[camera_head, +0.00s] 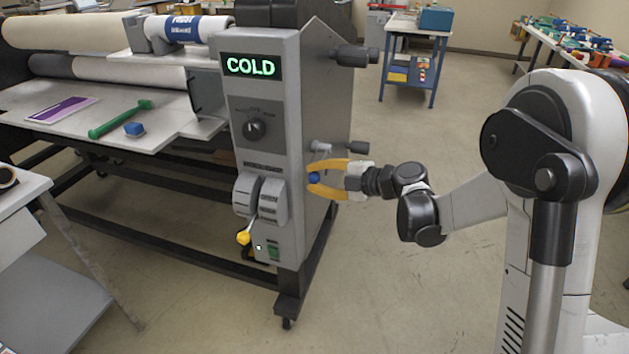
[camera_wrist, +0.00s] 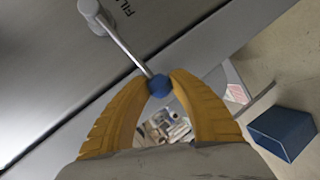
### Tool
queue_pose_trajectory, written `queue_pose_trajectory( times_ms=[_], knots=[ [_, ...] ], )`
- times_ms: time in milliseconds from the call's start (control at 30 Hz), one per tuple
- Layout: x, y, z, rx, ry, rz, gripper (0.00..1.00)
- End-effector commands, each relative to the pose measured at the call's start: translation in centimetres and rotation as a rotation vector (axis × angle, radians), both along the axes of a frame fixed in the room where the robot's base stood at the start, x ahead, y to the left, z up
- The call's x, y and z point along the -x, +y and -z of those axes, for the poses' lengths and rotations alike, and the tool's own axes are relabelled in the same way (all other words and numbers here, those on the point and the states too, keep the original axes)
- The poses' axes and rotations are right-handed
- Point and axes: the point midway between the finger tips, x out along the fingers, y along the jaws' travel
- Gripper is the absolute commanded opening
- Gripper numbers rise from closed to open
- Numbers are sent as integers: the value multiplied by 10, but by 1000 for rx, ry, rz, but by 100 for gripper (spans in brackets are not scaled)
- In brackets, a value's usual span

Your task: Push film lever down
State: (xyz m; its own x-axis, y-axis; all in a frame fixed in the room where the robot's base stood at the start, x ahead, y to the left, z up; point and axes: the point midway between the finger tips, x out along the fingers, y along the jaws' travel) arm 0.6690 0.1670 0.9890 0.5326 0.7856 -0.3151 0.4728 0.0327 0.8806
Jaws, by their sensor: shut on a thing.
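The film lever (camera_wrist: 125,45) is a thin silver rod on the grey side panel of the laminator. It runs from a round silver hub (camera_wrist: 91,9) to a blue ball knob (camera_wrist: 159,86). Lettering starting "FIL" is printed on the panel beside it, cut off by the frame edge. In the head view the blue knob (camera_head: 314,178) is below the silver hub (camera_head: 320,147). My gripper (camera_head: 312,184) has curved yellow fingers, shut around the blue knob at their tips, also in the wrist view (camera_wrist: 160,82). The rod is hard to make out in the head view.
The laminator's control end (camera_head: 268,130) shows "COLD", a dial and grey levers. Black handles (camera_head: 357,147) and (camera_head: 350,55) stick out of its side near my arm. A blue box (camera_wrist: 283,133) shows right of my fingers in the wrist view. Open floor lies around my arm.

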Motion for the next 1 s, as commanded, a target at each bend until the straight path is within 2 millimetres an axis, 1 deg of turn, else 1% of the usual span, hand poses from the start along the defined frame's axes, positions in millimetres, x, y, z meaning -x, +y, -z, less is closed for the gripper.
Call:
queue_pose_trajectory(
  times_ms=[33, 200, 667, 700, 733, 767, 1000],
  knots=[
    [1, 1, 4, 5, -12, -3, 0],
    [0, 1, 7, 16, -45, -4, 0],
    [0, 0, 8, 22, -54, -3, 0],
    [0, 0, 8, 22, -53, -2, 37],
    [0, 0, 8, 22, -53, -2, 46],
    [0, 0, 8, 21, -54, -2, 51],
    [-1, 0, 7, 20, -54, -1, 51]
  ],
)
